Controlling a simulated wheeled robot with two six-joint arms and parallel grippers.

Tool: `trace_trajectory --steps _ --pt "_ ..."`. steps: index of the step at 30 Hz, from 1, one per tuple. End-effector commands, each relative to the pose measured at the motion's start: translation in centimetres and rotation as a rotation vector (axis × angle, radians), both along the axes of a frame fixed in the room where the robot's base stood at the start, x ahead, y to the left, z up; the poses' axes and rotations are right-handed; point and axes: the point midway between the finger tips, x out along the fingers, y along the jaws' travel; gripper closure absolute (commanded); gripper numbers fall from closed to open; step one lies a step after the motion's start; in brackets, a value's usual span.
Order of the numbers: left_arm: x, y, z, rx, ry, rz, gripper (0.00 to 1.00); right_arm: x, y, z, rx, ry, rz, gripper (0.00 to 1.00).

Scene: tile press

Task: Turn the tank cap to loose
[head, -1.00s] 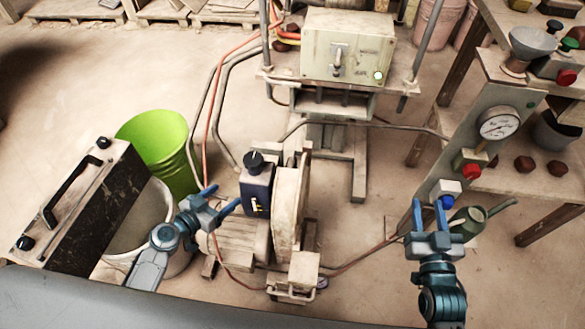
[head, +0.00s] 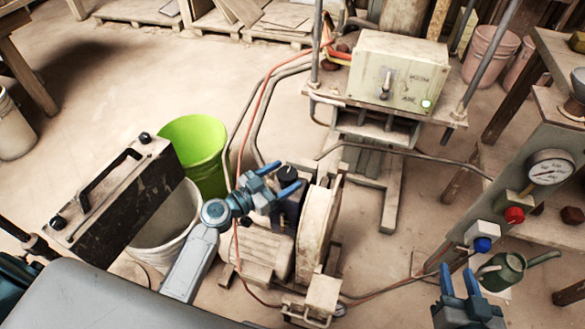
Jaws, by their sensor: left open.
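A black round cap (head: 289,174) sits on top of a small dark blue box (head: 291,208) beside the pale wheel of a machine; this looks like the tank cap. My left gripper (head: 284,177) is open, its blue fingers pointing at the cap and partly hiding the box. In the picture the cap lies between the fingertips; I cannot tell whether they touch it. The cap's marking is too small to read. My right gripper (head: 458,271) is open and empty at the lower right, well away from the cap.
A black-sided case (head: 110,210) with a handle and black knobs stands at the left. A green bucket (head: 200,150) and a pale bucket (head: 172,222) are behind my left arm. A control post with gauge (head: 549,167) and a watering can (head: 500,270) are at the right.

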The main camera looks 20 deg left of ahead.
Motion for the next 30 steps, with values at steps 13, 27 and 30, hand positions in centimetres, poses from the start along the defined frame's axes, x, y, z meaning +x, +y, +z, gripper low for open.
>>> trace_trajectory --steps 13,27,30 --pt "2.9 -2.1 0.0 -0.001 0.001 0.000 0.30 -2.5 0.5 -3.6 0.015 0.212 0.018 0.64" --pt "2.8 -2.1 0.0 -0.001 0.001 0.000 0.75 -2.5 0.5 -3.6 0.015 0.211 0.018 0.64" --pt "2.8 -2.1 0.0 -0.001 0.001 0.002 0.75 -2.5 0.5 -3.6 0.015 0.211 0.018 0.64"
